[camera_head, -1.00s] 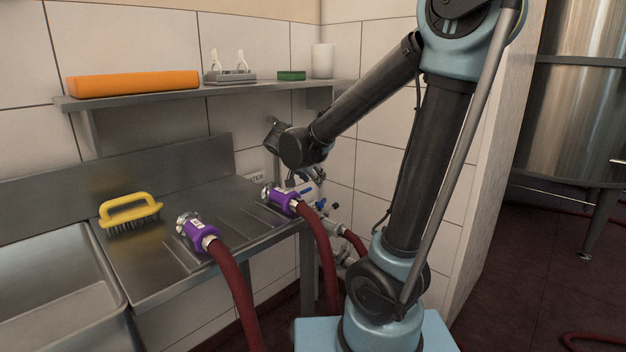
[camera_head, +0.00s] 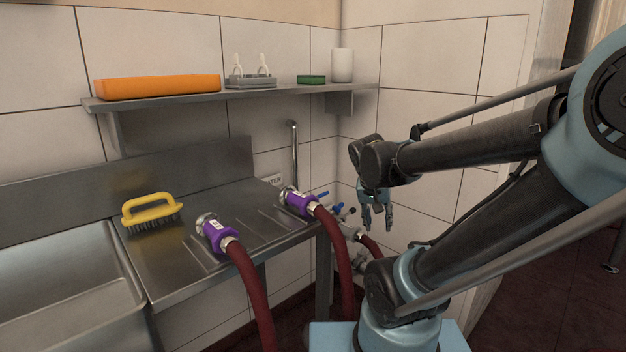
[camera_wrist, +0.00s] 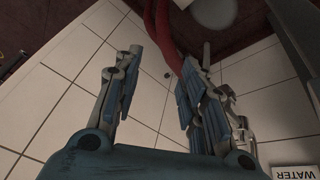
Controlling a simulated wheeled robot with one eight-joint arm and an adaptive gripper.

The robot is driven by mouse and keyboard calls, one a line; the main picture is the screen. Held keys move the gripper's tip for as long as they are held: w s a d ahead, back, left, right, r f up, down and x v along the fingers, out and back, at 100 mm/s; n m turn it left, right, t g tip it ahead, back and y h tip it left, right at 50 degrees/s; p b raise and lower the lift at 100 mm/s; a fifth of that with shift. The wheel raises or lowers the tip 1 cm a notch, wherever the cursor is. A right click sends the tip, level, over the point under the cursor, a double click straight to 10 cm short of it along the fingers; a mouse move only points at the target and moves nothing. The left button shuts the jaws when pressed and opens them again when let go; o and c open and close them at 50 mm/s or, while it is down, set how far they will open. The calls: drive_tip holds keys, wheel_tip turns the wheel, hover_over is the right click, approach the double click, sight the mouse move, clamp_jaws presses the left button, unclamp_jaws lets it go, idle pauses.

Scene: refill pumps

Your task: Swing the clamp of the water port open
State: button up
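The water port's metal fittings (camera_head: 350,229) sit low on the wall past the right end of the steel counter, with a dark red hose (camera_head: 370,246) running from them. Blue-handled valves (camera_head: 334,207) are beside them. The clamp is too small and partly hidden to tell its state. My gripper (camera_head: 378,229) points down, to the right of the fittings, open and empty. The wrist view shows its two fingers apart (camera_wrist: 160,65), with a red hose (camera_wrist: 163,35) beyond them and the upside-down WATER sign (camera_wrist: 294,173) at lower right.
Two purple-collared hose ends (camera_head: 216,236) (camera_head: 300,202) lie on the counter (camera_head: 180,277) by a yellow brush (camera_head: 151,211). A shelf (camera_head: 290,89) runs above. A vertical pipe (camera_head: 294,155) stands on the wall. Bare tiled wall lies behind my gripper.

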drive_tip(key=s+f+n+g+y, duration=0.1)
drive_tip(key=s+f+n+y, duration=0.3)
drive_tip(key=s, duration=0.6)
wheel_tip(320, 180, up, 10)
drive_tip(key=m, duration=1)
hover_over(352, 209)
drive_tip(key=s+d, duration=0.2)
drive_tip(key=d, duration=0.1)
drive_tip(key=shift+g, duration=0.4)
drive_tip(key=a+f, duration=0.1)
drive_tip(key=f, duration=0.4)
drive_tip(key=w+a+f, duration=0.1)
drive_tip(key=f, duration=0.5)
drive_tip(key=w+f, duration=0.1)
drive_tip(key=f, duration=0.5)
drive_tip(key=shift+a, duration=0.4)
clamp_jaws()
